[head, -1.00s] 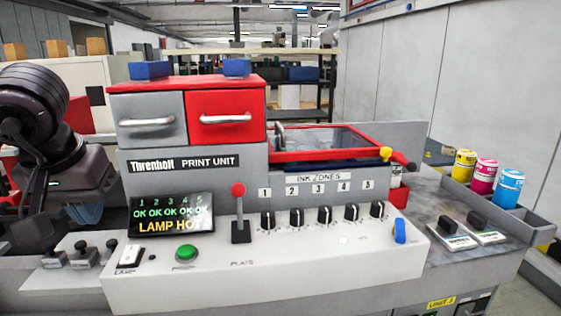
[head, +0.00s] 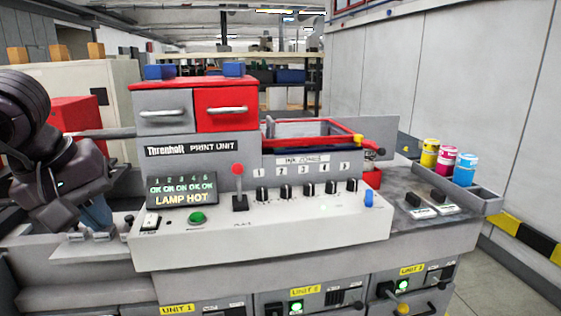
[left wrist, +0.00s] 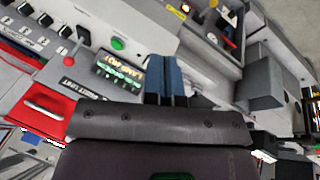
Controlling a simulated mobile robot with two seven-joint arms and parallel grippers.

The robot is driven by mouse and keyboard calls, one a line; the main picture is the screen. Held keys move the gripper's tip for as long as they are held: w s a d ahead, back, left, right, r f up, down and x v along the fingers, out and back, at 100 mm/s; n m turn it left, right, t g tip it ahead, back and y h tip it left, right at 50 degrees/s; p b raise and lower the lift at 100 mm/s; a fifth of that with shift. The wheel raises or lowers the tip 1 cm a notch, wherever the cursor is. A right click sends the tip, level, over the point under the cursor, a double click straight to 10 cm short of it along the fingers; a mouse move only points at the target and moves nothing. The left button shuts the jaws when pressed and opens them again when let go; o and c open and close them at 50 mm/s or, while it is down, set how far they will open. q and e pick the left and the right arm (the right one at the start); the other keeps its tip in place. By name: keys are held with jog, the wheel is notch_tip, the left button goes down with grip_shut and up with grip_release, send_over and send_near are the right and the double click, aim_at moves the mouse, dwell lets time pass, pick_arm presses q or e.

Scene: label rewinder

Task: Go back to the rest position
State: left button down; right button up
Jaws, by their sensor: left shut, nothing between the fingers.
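My left gripper (head: 97,213) is at the left of the head view, beside the display end of the print unit (head: 190,148). Its blue fingers (left wrist: 166,78) are together and empty in the left wrist view. They look apart from the console, though the exact gap is hard to judge. The display (head: 182,192) reads OK under each number and LAMP HOT below; it also shows in the left wrist view (left wrist: 119,72). My right gripper is in neither view.
The white console has a lamp switch (head: 151,221), a green button (head: 197,217), a red-topped lever (head: 239,185) and a row of black knobs. Yellow, magenta and cyan ink cans (head: 465,170) stand in a tray at right. Lower units with handles sit below. Open floor shows at lower right.

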pick_arm(q)
jog(key=w+d+r+n+g+h, duration=0.1)
jog(key=d+r+n+h, duration=0.7)
jog(key=d+n+h, duration=0.6)
jog(key=w+a+f+n+t+h, duration=0.35)
jog(key=w+n+t, duration=0.25)
jog(key=n, duration=0.7)
jog(key=w+a+f+n+t+y, duration=0.2)
jog(key=a+f+n+t+y, duration=0.3)
jog(key=f+n, duration=0.6)
jog(key=w+a+f+n+t+y, duration=0.3)
jog(key=f+n+t+y, duration=0.35)
jog(key=n, duration=0.65)
jog(key=s+a+f+n+g+y, duration=0.1)
jog(key=s+f+n+g+y, duration=0.2)
jog(key=f, duration=0.5)
jog(key=s+a+f+n+g+y, duration=0.15)
jog(key=f+n, duration=0.25)
jog(key=f, duration=0.5)
jog(key=s+f+n+g+y, duration=0.3)
jog(key=s+f+n+g, duration=0.2)
jog(key=s+f, duration=1.3)
jog(key=s+a+n, duration=0.1)
jog(key=s+n, duration=0.1)
jog(key=s, duration=0.2)
jog(key=shift+s+f+y, duration=0.25)
jog(key=shift+s+y, duration=0.05)
jog(key=shift+y, duration=0.05)
